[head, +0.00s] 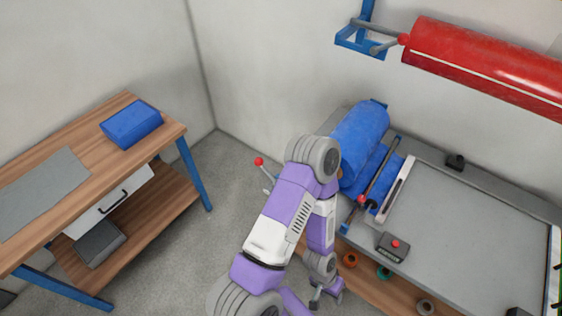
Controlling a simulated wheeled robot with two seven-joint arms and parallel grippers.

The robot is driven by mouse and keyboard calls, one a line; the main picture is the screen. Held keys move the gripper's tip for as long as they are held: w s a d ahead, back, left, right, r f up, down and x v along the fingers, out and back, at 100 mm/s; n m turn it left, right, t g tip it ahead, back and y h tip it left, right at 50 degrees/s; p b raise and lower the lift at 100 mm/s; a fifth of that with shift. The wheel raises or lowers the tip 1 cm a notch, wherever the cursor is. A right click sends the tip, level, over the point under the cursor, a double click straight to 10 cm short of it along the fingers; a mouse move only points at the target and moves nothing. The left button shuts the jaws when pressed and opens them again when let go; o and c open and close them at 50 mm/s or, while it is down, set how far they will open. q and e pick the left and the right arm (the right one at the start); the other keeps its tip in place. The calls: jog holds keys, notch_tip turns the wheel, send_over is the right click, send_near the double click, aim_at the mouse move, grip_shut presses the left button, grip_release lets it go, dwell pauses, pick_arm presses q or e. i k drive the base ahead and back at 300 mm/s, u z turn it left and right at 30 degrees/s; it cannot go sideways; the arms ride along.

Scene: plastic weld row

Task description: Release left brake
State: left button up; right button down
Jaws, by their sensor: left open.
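A lever with a red knob (259,161) sticks out to the left of the machine, beside my left arm. My arm hides the lower end of its rod. It may be the left brake, but I cannot tell for sure. Another small red knob (361,199) sits at the front of the blue roll (361,135). My left gripper (326,297) is open and points down near the bottom of the view, in front of the machine's table and well apart from both knobs. Nothing shows between its fingers. My right gripper is out of view.
The grey machine table (470,225) fills the right, with a small control box with a red button (392,246) on it. A red roll (485,68) hangs on a blue wall bracket (360,40). A wooden workbench (160,128) stands left. Grey floor lies between.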

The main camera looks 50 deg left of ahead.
aim_at(258, 162)
jog(key=z, duration=1.1)
jog(key=k, duration=0.7)
jog(key=u, duration=1.7)
